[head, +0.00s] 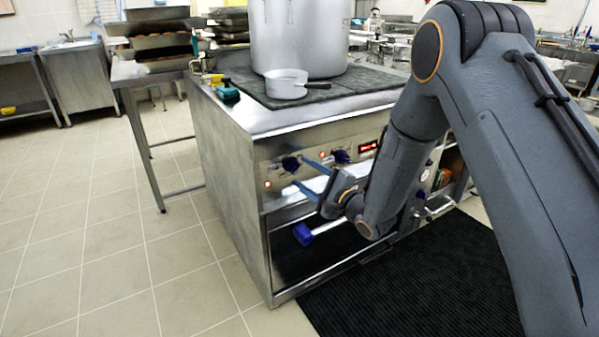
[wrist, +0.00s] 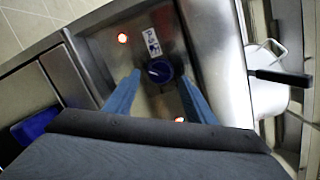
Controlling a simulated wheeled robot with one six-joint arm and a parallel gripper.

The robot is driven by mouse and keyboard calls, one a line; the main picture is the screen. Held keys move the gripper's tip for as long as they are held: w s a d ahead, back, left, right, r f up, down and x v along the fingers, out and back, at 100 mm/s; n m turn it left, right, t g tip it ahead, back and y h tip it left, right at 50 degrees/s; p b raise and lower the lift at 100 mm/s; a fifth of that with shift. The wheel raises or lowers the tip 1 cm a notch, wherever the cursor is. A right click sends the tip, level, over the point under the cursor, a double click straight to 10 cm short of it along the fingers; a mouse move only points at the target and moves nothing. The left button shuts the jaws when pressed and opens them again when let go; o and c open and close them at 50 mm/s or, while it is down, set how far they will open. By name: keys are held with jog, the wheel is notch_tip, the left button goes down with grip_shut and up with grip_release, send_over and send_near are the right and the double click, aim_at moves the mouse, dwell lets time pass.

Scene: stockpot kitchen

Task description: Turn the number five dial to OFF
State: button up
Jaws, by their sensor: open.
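A dark blue round dial (wrist: 158,71) with a pale pointer mark sits on the stove's steel front panel in the wrist view. A white printed label (wrist: 151,41) is beside it, too small to read surely. I cannot tell the dial's number or setting for certain. My gripper (wrist: 160,77) is open, its two blue fingers on either side of the dial; contact cannot be told. In the head view, my gripper (head: 301,172) is at the panel's left part, close to a dark blue dial (head: 291,163). Another dial (head: 340,156) is further right.
A large stockpot (head: 300,40) and a small saucepan (head: 286,84) stand on the stove top (head: 265,118). Red lights (wrist: 122,38) glow on the panel. A blue-ended bar (head: 302,234) is below my gripper. Tiled floor (head: 120,240) is clear at left; a black mat (head: 420,280) lies in front.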

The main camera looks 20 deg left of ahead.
aim_at(294, 167)
jog(key=shift+x, duration=1.5)
jog(key=shift+c, duration=0.4)
jog(key=c, duration=0.9)
jog(key=shift+c, duration=0.2)
